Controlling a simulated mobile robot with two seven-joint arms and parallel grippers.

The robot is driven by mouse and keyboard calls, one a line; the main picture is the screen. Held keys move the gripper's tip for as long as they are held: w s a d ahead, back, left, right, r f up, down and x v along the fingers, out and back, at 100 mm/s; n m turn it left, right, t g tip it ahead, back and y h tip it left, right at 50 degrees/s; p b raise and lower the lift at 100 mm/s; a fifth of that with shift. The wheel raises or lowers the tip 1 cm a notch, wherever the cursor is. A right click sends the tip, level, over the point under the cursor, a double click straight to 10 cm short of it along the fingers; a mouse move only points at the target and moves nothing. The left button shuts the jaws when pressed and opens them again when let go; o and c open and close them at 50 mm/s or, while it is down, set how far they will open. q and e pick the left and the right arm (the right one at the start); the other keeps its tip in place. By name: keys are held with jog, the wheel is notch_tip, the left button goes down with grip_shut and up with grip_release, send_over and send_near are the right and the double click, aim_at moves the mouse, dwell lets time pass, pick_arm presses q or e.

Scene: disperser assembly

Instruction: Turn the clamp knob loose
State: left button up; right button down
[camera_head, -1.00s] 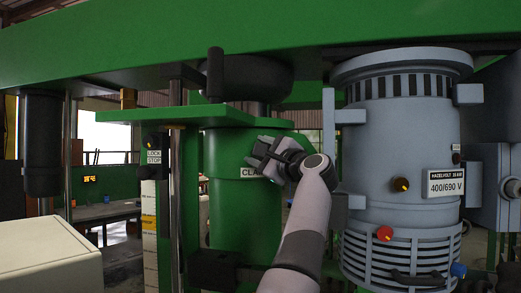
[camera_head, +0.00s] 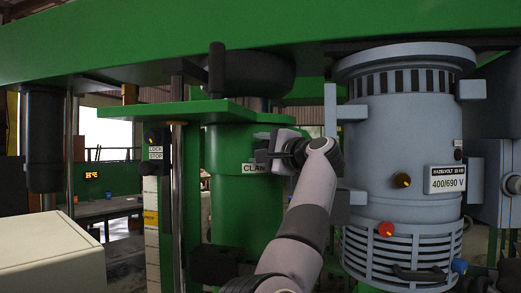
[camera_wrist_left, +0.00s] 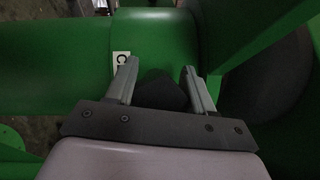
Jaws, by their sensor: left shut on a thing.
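The clamp knob (camera_wrist_left: 162,92) is a dark block on the green column (camera_head: 238,205), beside the white "CLAMP" label (camera_head: 253,169). My left gripper (camera_head: 270,155) is at the column, just right of the label in the head view. In the left wrist view my left gripper (camera_wrist_left: 160,82) has one finger on each side of the knob and is shut on it. The label also shows in the left wrist view (camera_wrist_left: 121,65), just left of the fingers. In the head view the gripper largely hides the knob. My right gripper is not in view.
A grey motor (camera_head: 403,120) with small knobs stands close right of my left arm. A green beam (camera_head: 200,35) crosses above. A lock/stop switch box (camera_head: 156,145) is left of the column. A pale box (camera_head: 45,255) stands at lower left.

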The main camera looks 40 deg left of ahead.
pick_arm(q)
jog(key=o, duration=0.9)
jog(key=shift+w, duration=0.1)
jog(key=shift+o, duration=0.7)
jog(key=shift+w, duration=0.1)
jog(key=shift+d, duration=0.1)
jog(key=shift+s+d+f, duration=0.1)
jog(key=shift+s+d, duration=0.1)
jog(key=shift+d, duration=0.05)
jog(key=b+v, duration=0.2)
jog(key=v, duration=0.4)
jog(key=shift+d, duration=0.25)
